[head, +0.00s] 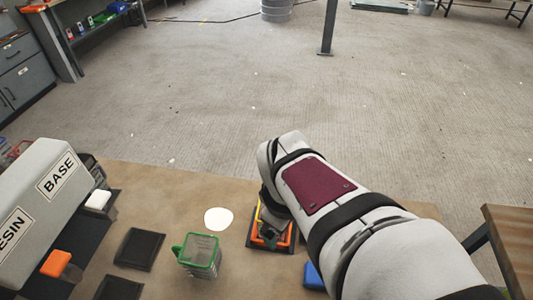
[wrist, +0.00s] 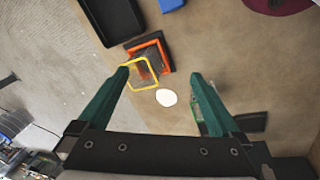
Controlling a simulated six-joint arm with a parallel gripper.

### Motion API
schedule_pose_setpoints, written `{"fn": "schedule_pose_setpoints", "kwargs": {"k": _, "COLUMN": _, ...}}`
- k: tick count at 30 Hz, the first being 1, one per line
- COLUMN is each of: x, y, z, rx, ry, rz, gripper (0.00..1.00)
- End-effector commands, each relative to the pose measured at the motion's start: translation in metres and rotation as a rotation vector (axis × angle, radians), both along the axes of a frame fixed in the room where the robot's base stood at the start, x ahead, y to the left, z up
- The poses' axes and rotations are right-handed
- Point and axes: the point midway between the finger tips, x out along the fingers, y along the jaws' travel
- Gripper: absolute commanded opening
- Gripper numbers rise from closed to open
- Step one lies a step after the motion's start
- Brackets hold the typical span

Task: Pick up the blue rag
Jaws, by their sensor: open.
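A blue thing (head: 312,277), which I take to be the blue rag, lies on the brown bench top beside my arm in the head view, partly hidden by the arm. In the wrist view a piece of blue (wrist: 171,5) shows at the top edge, cut off by the frame. My gripper (wrist: 160,73) is open and empty, its two green fingers wide apart. The blue lies beyond the fingertips, apart from them. In the head view my arm covers most of the gripper.
An orange square piece (wrist: 163,50) with a yellow-rimmed clear cup (wrist: 140,62) is near the left finger. A white disc (head: 218,219), green-rimmed jug (head: 200,253) and black trays (head: 139,249) are on the bench. A grey dispenser (head: 35,200) stands left. A dark tray (wrist: 112,20) shows in the wrist view.

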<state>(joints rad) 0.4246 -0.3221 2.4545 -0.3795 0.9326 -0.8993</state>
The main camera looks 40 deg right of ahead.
Motion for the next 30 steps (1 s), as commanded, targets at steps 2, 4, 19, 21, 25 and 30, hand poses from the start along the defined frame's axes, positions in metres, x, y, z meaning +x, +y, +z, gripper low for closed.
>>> {"fn": "schedule_pose_setpoints", "kwargs": {"k": 2, "x": -0.001, "y": -0.064, "z": -0.006, "rx": -0.139, "ry": 0.068, "rz": 0.266, "gripper": 1.0}}
{"fn": "schedule_pose_setpoints", "kwargs": {"k": 4, "x": -0.017, "y": -0.1, "z": -0.015, "rx": -0.182, "ry": 0.151, "rz": 0.449, "gripper": 1.0}}
{"fn": "schedule_pose_setpoints", "kwargs": {"k": 19, "x": -0.079, "y": -0.069, "z": -0.125, "rx": 0.146, "ry": 0.197, "rz": 0.473, "gripper": 1.0}}
{"fn": "schedule_pose_setpoints", "kwargs": {"k": 21, "x": -0.079, "y": -0.07, "z": -0.139, "rx": 0.143, "ry": 0.196, "rz": 0.473, "gripper": 1.0}}
{"fn": "schedule_pose_setpoints", "kwargs": {"k": 25, "x": -0.078, "y": -0.071, "z": -0.155, "rx": 0.14, "ry": 0.195, "rz": 0.473, "gripper": 1.0}}
{"fn": "schedule_pose_setpoints", "kwargs": {"k": 30, "x": -0.082, "y": -0.069, "z": -0.189, "rx": 0.143, "ry": 0.197, "rz": 0.472, "gripper": 1.0}}
